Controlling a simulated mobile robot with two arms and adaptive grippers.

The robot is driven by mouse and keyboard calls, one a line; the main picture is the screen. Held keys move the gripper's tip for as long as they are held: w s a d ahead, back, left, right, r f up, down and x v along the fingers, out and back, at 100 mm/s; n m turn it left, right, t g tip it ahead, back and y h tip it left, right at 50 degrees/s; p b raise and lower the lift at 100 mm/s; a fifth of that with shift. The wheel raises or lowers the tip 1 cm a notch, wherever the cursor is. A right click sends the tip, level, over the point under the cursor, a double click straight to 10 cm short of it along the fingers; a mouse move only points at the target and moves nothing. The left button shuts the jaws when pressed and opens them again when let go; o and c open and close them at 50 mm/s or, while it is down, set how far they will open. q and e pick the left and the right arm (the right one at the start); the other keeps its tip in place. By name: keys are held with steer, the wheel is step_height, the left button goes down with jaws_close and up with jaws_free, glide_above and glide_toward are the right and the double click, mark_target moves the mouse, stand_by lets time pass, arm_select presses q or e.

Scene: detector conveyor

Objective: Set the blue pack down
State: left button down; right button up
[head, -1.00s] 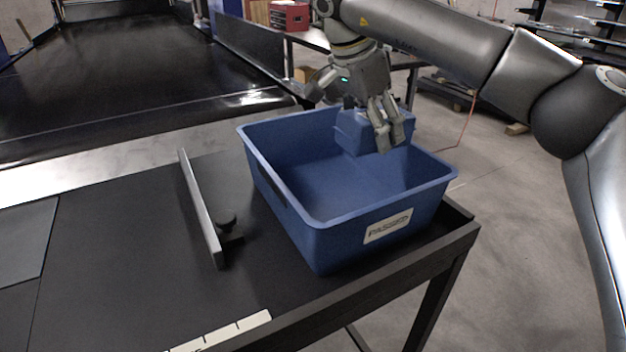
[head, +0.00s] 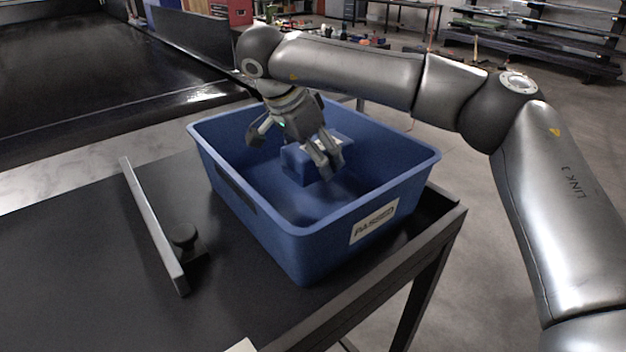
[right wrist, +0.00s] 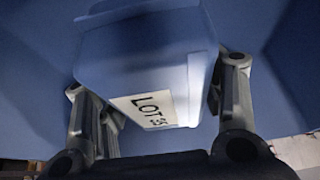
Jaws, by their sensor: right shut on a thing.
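The blue pack (head: 298,163) is inside the blue bin (head: 225,193), whose front label reads "PASSED". My right gripper (head: 322,158) reaches down into the bin and is shut on the pack. In the right wrist view the pack (right wrist: 145,60) sits between the two fingers, with a white label starting "LOT" facing the camera. I cannot tell whether the pack touches the bin floor. My left gripper is not in view.
The bin stands at the right end of a dark table (head: 70,260). A low metal guide rail (head: 150,225) with a black knob (head: 184,236) is left of it. A dark conveyor (head: 80,75) runs behind. Shelving (head: 540,40) stands at the back right.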

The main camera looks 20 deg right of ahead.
mark_target(316, 192)
steer(key=shift+f, duration=1.05)
step_height(316, 192, down, 2)
steer(key=shift+s+f+p, duration=0.1)
steer(key=shift+p, duration=0.45)
steer(key=shift+f, duration=0.35)
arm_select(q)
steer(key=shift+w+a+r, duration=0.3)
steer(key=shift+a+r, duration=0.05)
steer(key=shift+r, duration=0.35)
arm_select(e)
steer(key=shift+f, duration=0.1)
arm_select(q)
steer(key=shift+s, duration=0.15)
arm_select(e)
steer(key=o, duration=1.5)
